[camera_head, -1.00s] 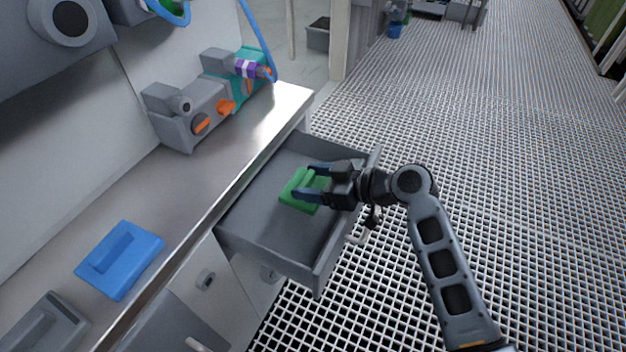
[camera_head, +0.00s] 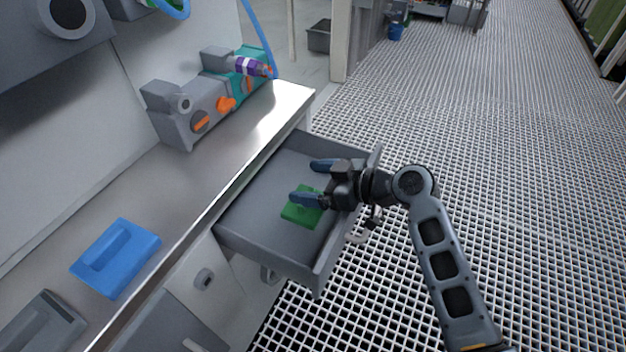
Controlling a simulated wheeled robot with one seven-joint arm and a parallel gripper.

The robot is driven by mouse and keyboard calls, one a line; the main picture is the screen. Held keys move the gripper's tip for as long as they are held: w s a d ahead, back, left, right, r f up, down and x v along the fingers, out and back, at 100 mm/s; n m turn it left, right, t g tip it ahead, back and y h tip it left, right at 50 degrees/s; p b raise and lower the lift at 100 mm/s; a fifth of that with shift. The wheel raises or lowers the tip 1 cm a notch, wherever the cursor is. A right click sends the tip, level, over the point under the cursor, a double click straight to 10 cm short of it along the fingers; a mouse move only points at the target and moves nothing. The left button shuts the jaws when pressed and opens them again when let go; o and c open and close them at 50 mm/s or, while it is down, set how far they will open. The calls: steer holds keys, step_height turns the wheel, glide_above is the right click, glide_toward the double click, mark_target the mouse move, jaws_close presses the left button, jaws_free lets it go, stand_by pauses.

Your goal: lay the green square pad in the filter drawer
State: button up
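I cannot tell whether the near finger touches the pad.
Grey and teal devices with orange knobs (camera_head: 226,104) stand at the back of the counter. The grating floor (camera_head: 520,180) to the right is clear.

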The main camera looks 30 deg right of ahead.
steer(key=shift+s+d+f, duration=0.1)
steer(key=shift+s+f, duration=0.15)
steer(key=shift+f, duration=0.3)
steer(key=shift+r+p, duration=0.25)
steer(key=shift+p, duration=0.15)
steer(key=v, duration=0.6)
steer(key=r+v, duration=0.1)
steer(key=v, duration=0.5)
steer(key=shift+w+r+p, duration=0.1)
steer(key=shift+w+p, duration=0.1)
steer(key=shift+p, duration=0.2)
steer(key=shift+c, duration=0.3)
